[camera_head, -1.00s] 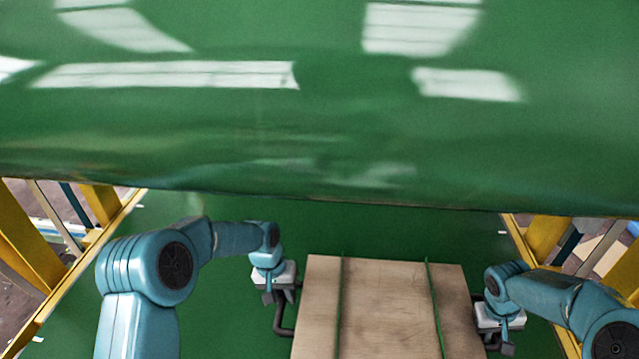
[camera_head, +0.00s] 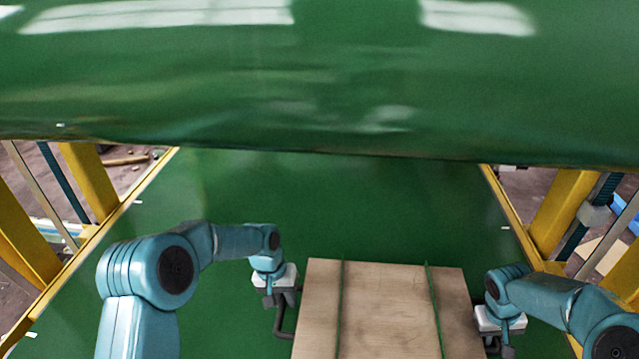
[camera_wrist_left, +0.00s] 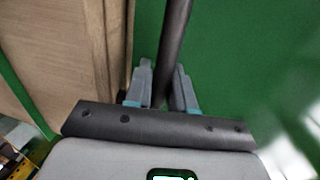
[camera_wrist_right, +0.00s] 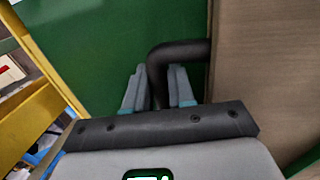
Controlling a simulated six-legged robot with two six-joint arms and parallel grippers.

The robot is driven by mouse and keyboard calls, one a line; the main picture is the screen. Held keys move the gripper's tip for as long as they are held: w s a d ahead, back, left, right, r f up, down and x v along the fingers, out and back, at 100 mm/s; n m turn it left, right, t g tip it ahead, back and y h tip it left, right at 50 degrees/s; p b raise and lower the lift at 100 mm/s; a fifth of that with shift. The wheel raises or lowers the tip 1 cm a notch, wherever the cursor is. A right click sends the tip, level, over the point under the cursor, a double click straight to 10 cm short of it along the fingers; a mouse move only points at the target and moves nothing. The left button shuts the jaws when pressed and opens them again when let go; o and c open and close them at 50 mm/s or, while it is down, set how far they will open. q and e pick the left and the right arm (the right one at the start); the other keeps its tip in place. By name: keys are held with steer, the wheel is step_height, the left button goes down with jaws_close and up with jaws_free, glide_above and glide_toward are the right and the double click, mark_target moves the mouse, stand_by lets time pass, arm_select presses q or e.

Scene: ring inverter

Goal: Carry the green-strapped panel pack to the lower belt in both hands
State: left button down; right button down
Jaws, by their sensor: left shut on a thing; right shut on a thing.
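The panel pack (camera_head: 386,310) is a flat, pale wooden pack with two thin green straps and a dark handle on each side. It lies level between my two grippers at the bottom of the head view. My left gripper (camera_head: 282,298) is shut on the left handle (camera_wrist_left: 173,45). My right gripper (camera_head: 494,345) is shut on the right handle (camera_wrist_right: 180,53). The lower belt (camera_head: 330,200) is the green surface beyond and beneath the pack. Whether the pack touches it cannot be told.
A large, glossy green upper belt (camera_head: 320,90) crosses the top of the head view above the lower one. Yellow frame posts stand at the left (camera_head: 85,180) and right (camera_head: 560,215). The lower belt's visible surface is clear between its yellow side rails.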

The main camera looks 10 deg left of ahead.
arm_select(q)
steer(key=shift+s+f+b, duration=0.25)
steer(key=shift+f+b, duration=0.25)
steer(key=shift+b, duration=0.25)
arm_select(e)
steer(key=shift+s+d+f, duration=0.15)
steer(key=shift+s+f, duration=0.1)
steer(key=shift+f, duration=0.25)
arm_select(q)
steer(key=c, duration=1)
jaws_free()
arm_select(e)
steer(key=c, duration=1)
jaws_free()
arm_select(q)
steer(key=shift+o, duration=0.2)
arm_select(e)
steer(key=shift+o, duration=0.2)
